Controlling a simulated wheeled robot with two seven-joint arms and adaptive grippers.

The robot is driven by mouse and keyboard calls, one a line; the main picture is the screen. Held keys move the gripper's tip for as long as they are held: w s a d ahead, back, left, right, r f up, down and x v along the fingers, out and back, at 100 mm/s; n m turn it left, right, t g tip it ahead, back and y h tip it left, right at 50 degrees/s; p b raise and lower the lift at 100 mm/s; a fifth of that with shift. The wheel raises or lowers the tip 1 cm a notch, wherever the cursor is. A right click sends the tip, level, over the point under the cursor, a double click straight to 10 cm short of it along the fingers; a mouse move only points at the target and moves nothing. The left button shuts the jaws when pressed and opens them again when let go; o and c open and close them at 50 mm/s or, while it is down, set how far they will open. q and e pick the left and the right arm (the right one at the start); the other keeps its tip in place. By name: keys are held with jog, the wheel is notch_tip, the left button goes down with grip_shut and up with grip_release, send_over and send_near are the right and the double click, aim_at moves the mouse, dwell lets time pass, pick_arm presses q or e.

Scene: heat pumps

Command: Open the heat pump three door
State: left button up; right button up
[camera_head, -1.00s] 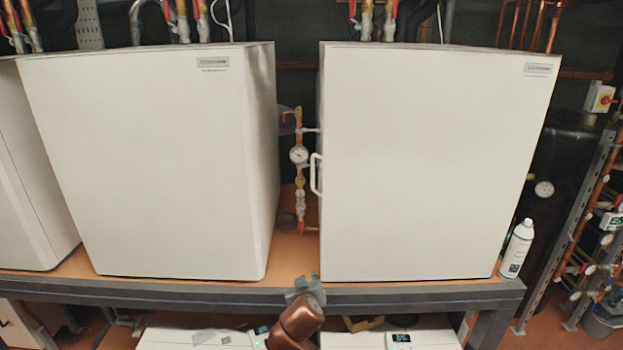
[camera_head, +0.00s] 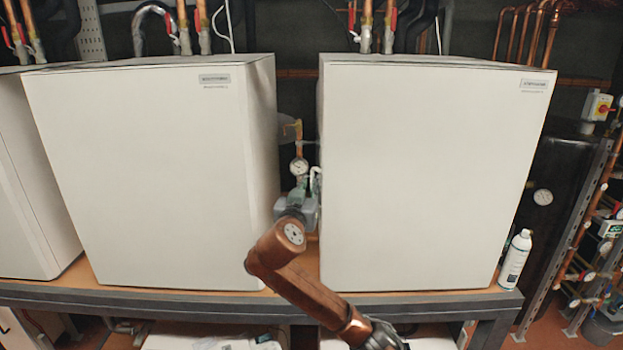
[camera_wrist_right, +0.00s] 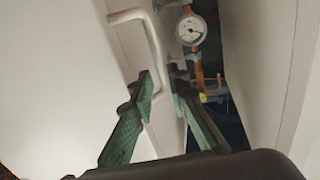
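The right-hand white heat pump (camera_head: 425,185) stands on the bench with its front door closed. No number is legible, so I cannot tell whether it is heat pump three. Its white handle (camera_head: 316,178) is at the door's left edge, mostly hidden by my right gripper (camera_head: 303,190). In the right wrist view the handle (camera_wrist_right: 152,45) runs down toward the space between the two green fingertips of my right gripper (camera_wrist_right: 162,78). The fingers are apart; contact with the handle is not clear. My left gripper is out of view.
Another white heat pump (camera_head: 150,180) stands to the left, leaving a narrow gap. A pressure gauge (camera_head: 299,167) on copper pipework is in that gap, behind my gripper; it also shows in the right wrist view (camera_wrist_right: 191,30).

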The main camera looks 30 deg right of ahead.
jog(key=shift+p+x, duration=0.35)
jog(key=shift+x, duration=1)
jog(key=shift+c, duration=0.3)
grip_shut()
